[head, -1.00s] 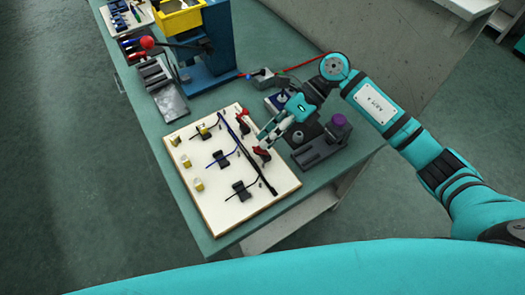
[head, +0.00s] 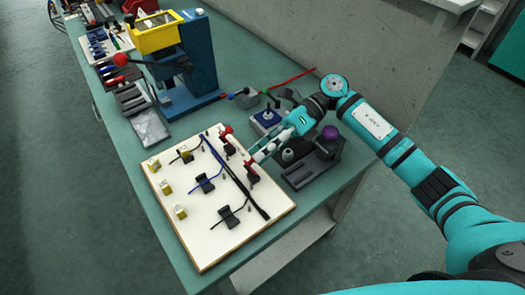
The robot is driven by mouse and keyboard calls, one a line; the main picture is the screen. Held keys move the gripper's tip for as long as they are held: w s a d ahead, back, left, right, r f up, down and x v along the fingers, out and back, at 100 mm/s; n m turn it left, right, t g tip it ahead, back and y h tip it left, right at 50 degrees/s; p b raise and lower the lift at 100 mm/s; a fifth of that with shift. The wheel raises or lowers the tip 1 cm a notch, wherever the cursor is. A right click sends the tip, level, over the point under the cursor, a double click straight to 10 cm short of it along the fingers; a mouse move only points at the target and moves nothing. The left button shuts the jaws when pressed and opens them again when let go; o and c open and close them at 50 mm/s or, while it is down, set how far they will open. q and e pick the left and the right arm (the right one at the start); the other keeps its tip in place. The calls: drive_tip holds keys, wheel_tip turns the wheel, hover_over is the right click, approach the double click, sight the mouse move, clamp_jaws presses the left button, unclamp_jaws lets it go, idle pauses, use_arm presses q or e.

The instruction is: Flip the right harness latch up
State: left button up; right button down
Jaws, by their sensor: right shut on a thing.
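The harness board (head: 185,235) is a cream panel on the green bench. Two red-handled latches stand along its upper right side. The right one (head: 251,174) is nearer to me and the other (head: 227,133) is farther back to the left. My right gripper (head: 257,160) reaches in from the right and is shut on the right latch. Its fingers hide part of that latch, so I cannot tell its exact angle. My left gripper is not in view.
A dark fixture with a purple knob (head: 330,132) stands close to the right gripper. A dark bar (head: 240,180) and several wires cross the board. A blue press with a yellow bin (head: 157,33) stands behind. The bench's near edge is clear.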

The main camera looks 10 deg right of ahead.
drive_tip(key=c, duration=1.2)
unclamp_jaws()
drive_tip(key=shift+r, duration=0.15)
wheel_tip(320, 180, up, 10)
drive_tip(key=shift+f, duration=0.2)
